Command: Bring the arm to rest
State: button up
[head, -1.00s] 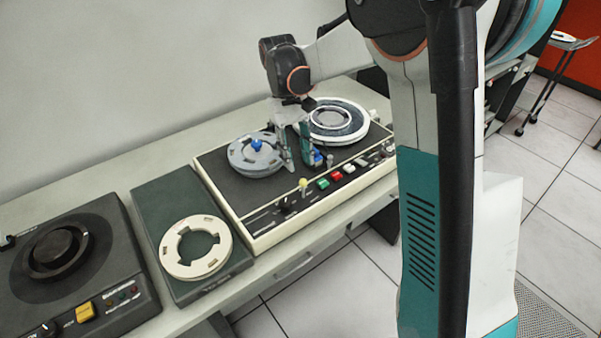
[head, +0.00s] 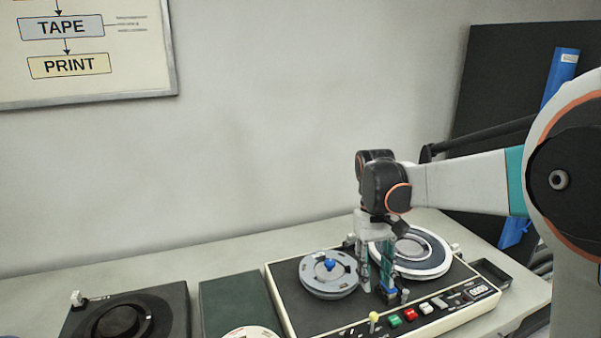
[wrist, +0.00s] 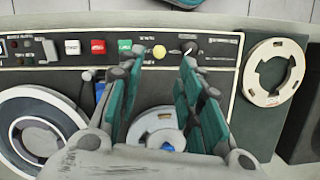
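My gripper (head: 376,284) points down over the tape deck (head: 313,318), between its two reels. The fingers stand apart with a gap between them; nothing shows held in that gap. In the wrist view my gripper (wrist: 158,82) frames part of the grey reel, with its blue hub knob (wrist: 168,146). The grey reel (head: 338,283) sits to the left of the fingers in the head view. The white-rimmed reel (head: 440,262) sits behind and to the right. Whether the fingertips touch the deck cannot be told.
A cream ring (wrist: 273,73) lies on a dark green panel beside the deck. A black unit (head: 165,297) stands at the left. Wall and open air lie above the table.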

jog(key=s+r+m+t, duration=0.1)
jog(key=s+r+t, duration=0.1)
jog(key=s+t, duration=0.8)
jog(key=s+d, duration=0.1)
jog(key=s, duration=0.8)
jog(key=shift+r, duration=0.4)
